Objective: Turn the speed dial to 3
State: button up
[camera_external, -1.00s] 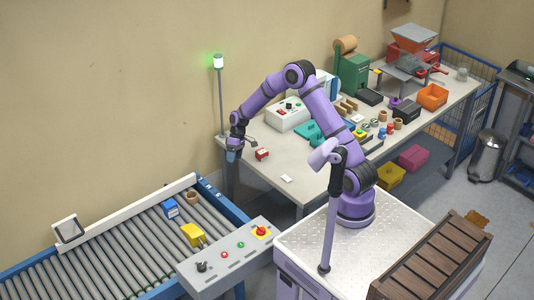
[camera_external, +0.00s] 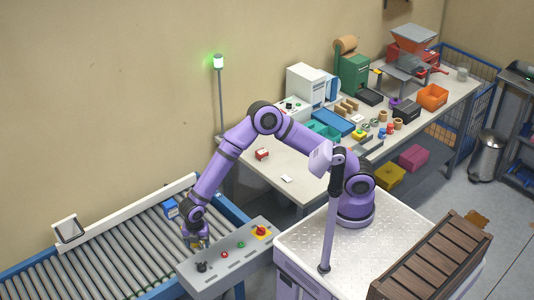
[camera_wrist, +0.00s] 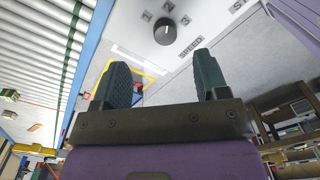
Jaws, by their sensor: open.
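The speed dial is a round black knob (camera_external: 201,267) at the near left end of the grey control panel (camera_external: 232,262). In the wrist view the dial (camera_wrist: 165,31) shows close up beyond my fingertips, on the pale panel face (camera_wrist: 212,22) near the printed word SPEED.
The panel also carries green and red buttons and a red-on-yellow switch (camera_external: 261,232). The roller conveyor (camera_external: 110,262) runs alongside with a blue box (camera_external: 171,208) on it. A workbench (camera_external: 268,180) with several items stands behind.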

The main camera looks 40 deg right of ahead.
aim_at(201, 266)
jog(key=shift+n, duration=0.6)
jog(key=f, duration=0.3)
jog(key=s+a+f, duration=0.1)
jog(key=f, duration=0.3)
jog(key=s+f, duration=0.1)
jog(key=f, duration=0.2)
jog(key=shift+s+a+f, duration=0.2)
jog(key=shift+f, duration=0.15)
jog(key=shift+c, duration=0.4)
jog(key=c, duration=0.8)
jog(key=shift+c, duration=0.2)
